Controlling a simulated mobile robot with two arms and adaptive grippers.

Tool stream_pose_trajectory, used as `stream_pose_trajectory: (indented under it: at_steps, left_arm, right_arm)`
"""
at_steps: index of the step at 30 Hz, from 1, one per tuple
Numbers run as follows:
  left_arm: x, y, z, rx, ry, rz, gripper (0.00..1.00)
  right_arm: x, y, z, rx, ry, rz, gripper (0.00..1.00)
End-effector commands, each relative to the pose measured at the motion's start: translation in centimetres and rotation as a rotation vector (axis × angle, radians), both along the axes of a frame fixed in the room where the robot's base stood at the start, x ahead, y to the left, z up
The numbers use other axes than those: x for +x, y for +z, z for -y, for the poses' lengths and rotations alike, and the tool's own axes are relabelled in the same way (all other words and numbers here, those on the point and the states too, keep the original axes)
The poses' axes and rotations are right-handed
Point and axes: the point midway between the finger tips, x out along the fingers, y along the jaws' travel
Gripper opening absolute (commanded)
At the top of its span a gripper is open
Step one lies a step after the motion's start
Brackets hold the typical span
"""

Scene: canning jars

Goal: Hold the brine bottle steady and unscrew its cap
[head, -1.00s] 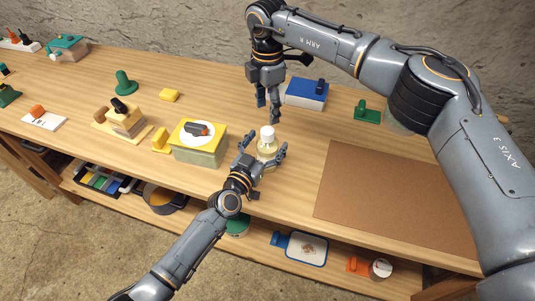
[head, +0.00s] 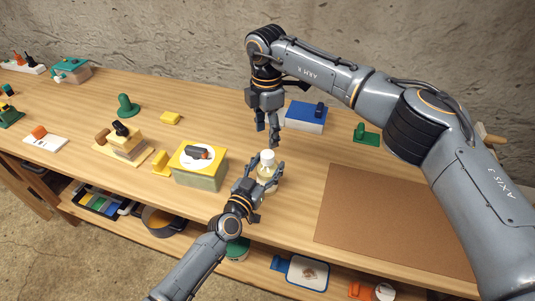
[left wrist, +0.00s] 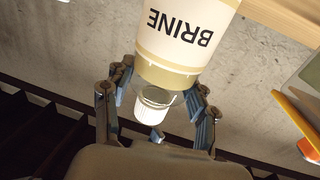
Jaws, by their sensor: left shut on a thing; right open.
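The brine bottle (head: 267,170) stands upright on the wooden table with its white cap (head: 267,155) on top. In the left wrist view the bottle (left wrist: 182,45) shows its BRINE label upside down, and the white cap (left wrist: 152,103) sits on it. My left gripper (head: 264,180) is shut on the bottle's body from the front and hides part of it. Its fingers also show on both sides in the left wrist view (left wrist: 158,105). My right gripper (head: 268,138) is open and empty, pointing down just above and behind the cap, apart from it.
A yellow-topped box (head: 185,170) stands close to the left of the bottle. A blue-topped box (head: 306,116) is behind right, and a green stamp-like block (head: 366,133) farther right. A brown mat (head: 390,225) lies at the right front. The table between bottle and mat is clear.

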Motion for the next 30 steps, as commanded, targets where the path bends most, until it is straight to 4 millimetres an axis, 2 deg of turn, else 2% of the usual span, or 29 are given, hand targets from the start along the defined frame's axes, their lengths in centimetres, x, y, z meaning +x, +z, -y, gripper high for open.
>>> stream_pose_trajectory:
  at_steps: [10, 21, 30]
  left_arm:
    - [0.0, -0.1, 0.0, 0.0, 0.0, -0.001, 0.0]
    - [0.0, -0.1, 0.0, 0.0, 0.0, -0.001, 0.0]
    - [0.0, -0.1, 0.0, 0.0, 0.0, -0.001, 0.0]
  right_arm:
    - [0.1, -0.8, 0.2, -0.001, -0.009, -0.005, 0.56]
    - [0.0, -6.2, 0.2, 0.0, -0.008, -0.004, 0.56]
    - [0.1, -8.1, 0.2, -0.001, -0.008, -0.003, 0.56]
